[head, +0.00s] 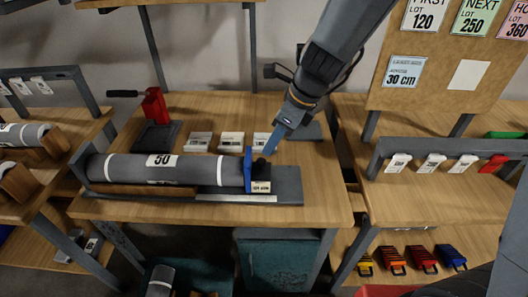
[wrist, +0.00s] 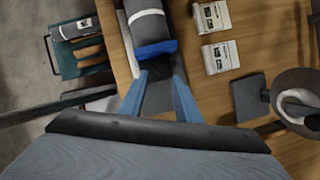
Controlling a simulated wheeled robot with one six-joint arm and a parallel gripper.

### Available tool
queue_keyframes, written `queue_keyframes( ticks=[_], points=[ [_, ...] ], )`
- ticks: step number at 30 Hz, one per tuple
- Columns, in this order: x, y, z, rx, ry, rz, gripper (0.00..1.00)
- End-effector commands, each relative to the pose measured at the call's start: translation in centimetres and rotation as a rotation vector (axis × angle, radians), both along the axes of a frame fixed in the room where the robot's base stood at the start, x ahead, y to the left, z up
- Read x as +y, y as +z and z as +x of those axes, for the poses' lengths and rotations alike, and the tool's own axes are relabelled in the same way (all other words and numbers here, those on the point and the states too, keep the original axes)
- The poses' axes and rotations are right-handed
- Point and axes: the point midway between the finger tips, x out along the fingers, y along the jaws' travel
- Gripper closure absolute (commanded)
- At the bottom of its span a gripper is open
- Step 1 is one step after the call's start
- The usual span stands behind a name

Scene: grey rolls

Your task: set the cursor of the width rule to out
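The width rule (head: 285,185) is a dark bed with a pale scale strip, lying along the front of the middle table. A grey roll (head: 125,168) with a "50" label lies along it. The cursor (head: 248,170), a blue upright plate with a black knob (head: 261,165) and a small pale tag, stands at the roll's right end. The tag is too small to read surely. In the wrist view the cursor (wrist: 156,49) shows just beyond my fingertips. My gripper (head: 268,147) is down at the knob; its blue fingers (wrist: 158,80) stand apart. Whether they touch the knob is unclear.
Several white cards (head: 231,141) lie behind the rule. A red stand (head: 155,106) is at the back left. A board (head: 404,71) with a "30 cm" card and a tag rail (head: 447,146) stand on the right. The rule's bed is bare right of the cursor.

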Motion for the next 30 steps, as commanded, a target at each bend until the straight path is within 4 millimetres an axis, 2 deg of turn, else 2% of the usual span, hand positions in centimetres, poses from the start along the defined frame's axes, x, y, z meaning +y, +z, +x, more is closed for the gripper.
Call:
queue_keyframes(
  ticks=[15, 27, 30],
  points=[
    [2.4, -6.3, 0.9, 0.006, -0.009, 0.002, 0.7],
    [2.7, -7.0, 1.0, 0.003, -0.008, 0.001, 0.7],
    [2.7, -7.0, 1.0, 0.003, -0.008, 0.001, 0.85]
  ],
)
